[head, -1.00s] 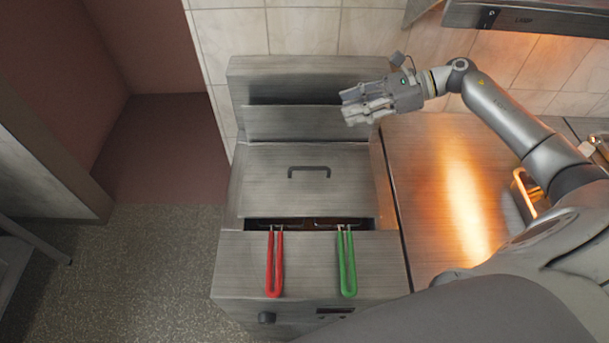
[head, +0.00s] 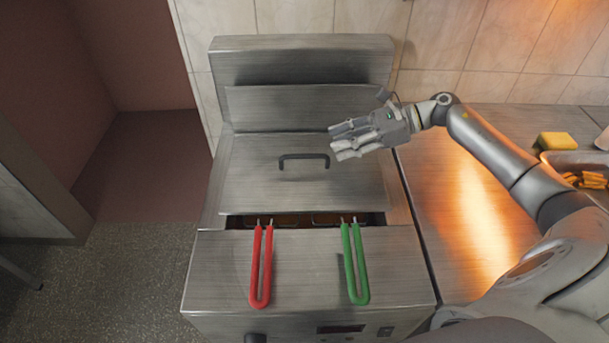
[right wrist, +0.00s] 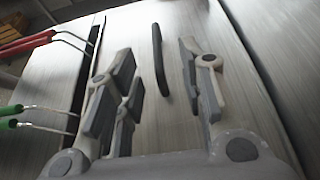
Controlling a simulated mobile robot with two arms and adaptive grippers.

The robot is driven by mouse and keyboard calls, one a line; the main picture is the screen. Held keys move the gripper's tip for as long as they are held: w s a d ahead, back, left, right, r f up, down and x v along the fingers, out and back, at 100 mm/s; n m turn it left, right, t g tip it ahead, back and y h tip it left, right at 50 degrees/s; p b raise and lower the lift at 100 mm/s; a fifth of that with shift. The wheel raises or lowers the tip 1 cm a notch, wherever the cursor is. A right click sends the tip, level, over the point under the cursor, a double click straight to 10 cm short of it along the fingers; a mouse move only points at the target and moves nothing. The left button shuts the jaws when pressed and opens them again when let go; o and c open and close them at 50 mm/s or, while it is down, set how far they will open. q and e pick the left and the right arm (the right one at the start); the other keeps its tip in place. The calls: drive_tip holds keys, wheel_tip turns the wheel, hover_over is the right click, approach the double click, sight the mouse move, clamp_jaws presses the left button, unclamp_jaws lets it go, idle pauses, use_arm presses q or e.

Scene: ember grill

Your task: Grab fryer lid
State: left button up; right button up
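The fryer lid (head: 270,193) is a flat brushed-metal plate lying over the fryer's vat. Its dark bar handle (head: 303,158) stands near the middle of the lid. My right gripper (head: 340,142) is above the right part of the lid, just right of the handle, its fingers pointing left. In the right wrist view the fingers (right wrist: 155,85) are spread apart and empty. The handle (right wrist: 159,60) shows beyond the fingertips, in the gap between them and not touched. My left gripper is not in view.
The fryer (head: 205,265) has a red basket handle (head: 261,268) and a green basket handle (head: 355,266) at its front. A metal counter (head: 440,200) under warm light lies to the right, with a yellow item (head: 556,141) and a tray of fries (head: 585,180).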

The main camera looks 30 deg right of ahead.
sight(304, 155)
drive_tip(key=p+x, duration=0.1)
drive_tip(key=x, duration=0.3)
drive_tip(key=shift+w+a, duration=0.15)
drive_tip(key=shift+a, duration=0.15)
drive_tip(key=p+x, duration=0.2)
drive_tip(key=x, duration=0.1)
drive_tip(key=p+x, duration=0.1)
drive_tip(key=shift+a+f, duration=0.3)
drive_tip(key=shift+a, duration=0.1)
drive_tip(key=shift+a+f, duration=0.15)
drive_tip(key=shift+f, duration=0.05)
clamp_jaws()
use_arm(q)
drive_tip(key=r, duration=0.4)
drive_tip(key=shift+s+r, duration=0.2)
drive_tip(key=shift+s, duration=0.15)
use_arm(e)
drive_tip(key=shift+r, duration=0.1)
